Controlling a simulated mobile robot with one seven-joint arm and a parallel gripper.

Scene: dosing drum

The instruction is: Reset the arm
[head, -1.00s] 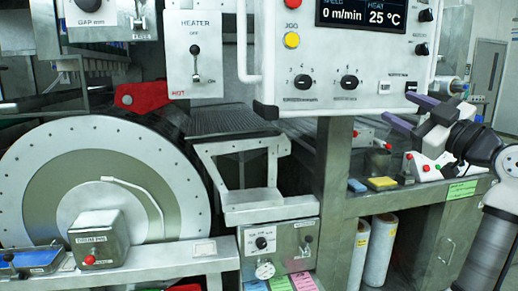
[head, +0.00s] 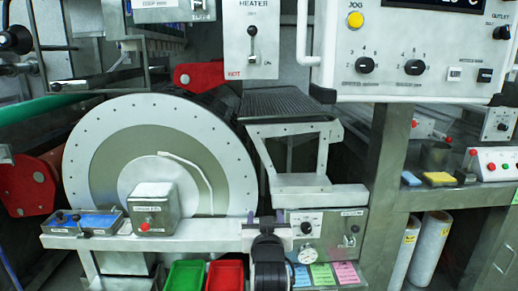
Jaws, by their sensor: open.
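My gripper (head: 266,219) is at the bottom centre of the head view, seen from behind, with its purple fingertips spread apart and nothing visible between them. My dark wrist (head: 269,265) is below it. The gripper shows in front of the front ledge, just left of the small dial box (head: 318,229); I cannot tell how far it is from either. The large drum (head: 88,165) stands behind to the left.
Green (head: 185,277) and red (head: 225,277) bins are below. The white control panel (head: 420,35) overhangs at upper right. White rolls (head: 428,250) stand under the right bench.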

